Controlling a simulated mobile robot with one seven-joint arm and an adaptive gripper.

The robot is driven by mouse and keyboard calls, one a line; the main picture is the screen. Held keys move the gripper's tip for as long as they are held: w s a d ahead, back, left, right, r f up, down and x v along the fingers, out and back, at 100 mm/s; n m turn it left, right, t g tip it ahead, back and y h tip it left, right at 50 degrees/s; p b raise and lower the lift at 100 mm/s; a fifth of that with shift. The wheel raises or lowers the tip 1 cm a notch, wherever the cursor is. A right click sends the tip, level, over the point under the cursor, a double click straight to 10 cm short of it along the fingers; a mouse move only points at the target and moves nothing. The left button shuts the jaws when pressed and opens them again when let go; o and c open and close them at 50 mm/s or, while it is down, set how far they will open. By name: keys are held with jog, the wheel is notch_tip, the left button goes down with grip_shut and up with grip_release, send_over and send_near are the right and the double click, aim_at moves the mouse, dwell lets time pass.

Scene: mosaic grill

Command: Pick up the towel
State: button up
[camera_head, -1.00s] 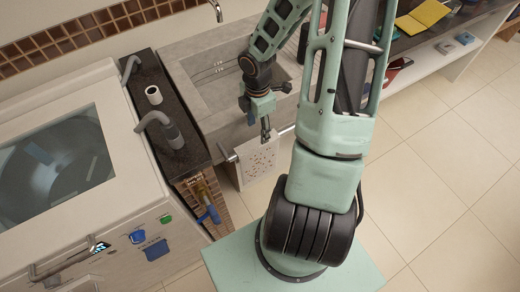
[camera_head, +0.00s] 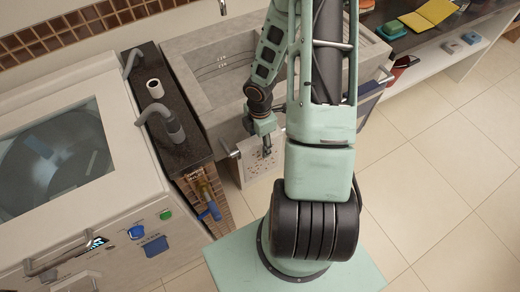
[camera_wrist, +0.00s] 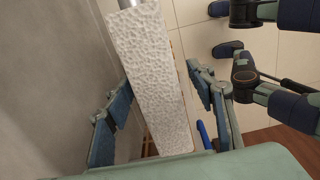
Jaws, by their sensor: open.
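The towel (camera_head: 251,166) is white with small reddish specks and hangs over a metal bar at the front of the stone sink. In the wrist view the towel (camera_wrist: 150,80) looks bumpy and runs down between my fingers. My gripper (camera_head: 267,151) is at the towel's upper part in the head view. In the wrist view my gripper (camera_wrist: 157,112) is open, with one finger on each side of the towel. A gap shows on both sides. My arm hides part of the bar and sink.
The stone sink (camera_head: 205,98) stands close behind the towel. A dark counter (camera_head: 150,105) with a white roll (camera_head: 155,88) and a grey curved fixture (camera_head: 170,122) is at left. A dark bluish cloth (camera_head: 371,92) hangs farther right. Tiled floor at right is clear.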

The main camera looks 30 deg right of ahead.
jog(key=shift+c, duration=0.7)
jog(key=c, duration=1.1)
jog(key=shift+c, duration=0.2)
jog(key=shift+r, duration=0.1)
notch_tip(320, 180, up, 28)
jog(key=p, duration=0.5)
jog(key=shift+p, duration=0.3)
